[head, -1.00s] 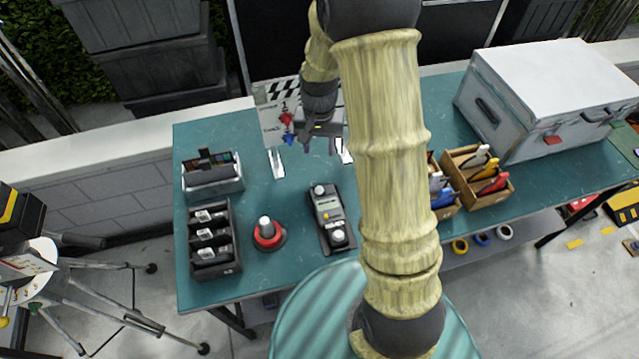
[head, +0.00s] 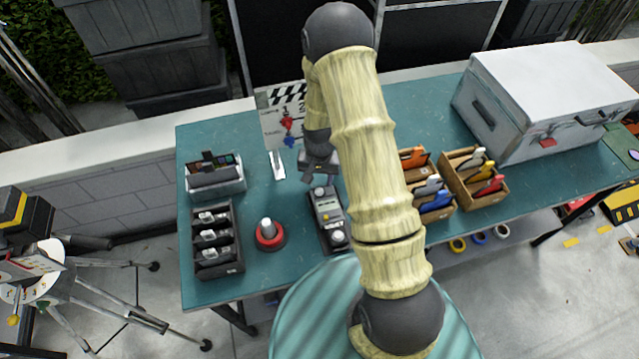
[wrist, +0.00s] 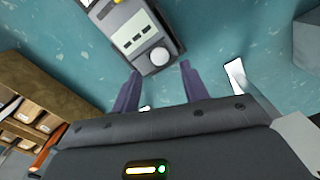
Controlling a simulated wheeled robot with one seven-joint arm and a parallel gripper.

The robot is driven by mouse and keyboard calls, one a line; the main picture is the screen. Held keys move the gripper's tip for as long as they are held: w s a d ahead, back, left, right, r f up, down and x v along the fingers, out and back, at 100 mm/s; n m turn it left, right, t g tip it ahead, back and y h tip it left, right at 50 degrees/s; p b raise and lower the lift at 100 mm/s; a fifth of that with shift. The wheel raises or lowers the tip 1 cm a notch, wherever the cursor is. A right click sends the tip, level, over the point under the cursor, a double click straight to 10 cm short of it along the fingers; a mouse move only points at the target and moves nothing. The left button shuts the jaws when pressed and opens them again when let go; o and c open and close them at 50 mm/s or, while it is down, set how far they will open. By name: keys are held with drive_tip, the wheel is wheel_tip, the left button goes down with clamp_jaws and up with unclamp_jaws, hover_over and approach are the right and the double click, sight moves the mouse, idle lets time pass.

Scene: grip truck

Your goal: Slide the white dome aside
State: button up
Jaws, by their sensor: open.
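A grey handheld device (head: 327,210) lies on the teal table; it also shows in the wrist view (wrist: 133,38). It has a white rounded knob or dome at its far end (head: 319,191), seen close up in the wrist view (wrist: 158,56). A second white dome (head: 338,236) sits at its near end, outside the wrist view. I cannot tell which one the task means. My gripper (wrist: 160,74) is open and empty, its fingertips just beyond the device's far end, either side of that knob in the picture. Contact cannot be told. My arm partly hides the gripper in the head view.
A red-based knob (head: 268,236) and a black tray (head: 238,262) stand left of the device. Wooden boxes (head: 476,197) with coloured tools and a large metal case (head: 540,100) are to the right. A clapperboard (head: 272,128) stands behind. A white strip (head: 277,165) lies on the table.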

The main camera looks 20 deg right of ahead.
sight(319, 189)
drive_tip(key=shift+f+p, duration=0.45)
drive_tip(key=shift+f, duration=1.7)
clamp_jaws()
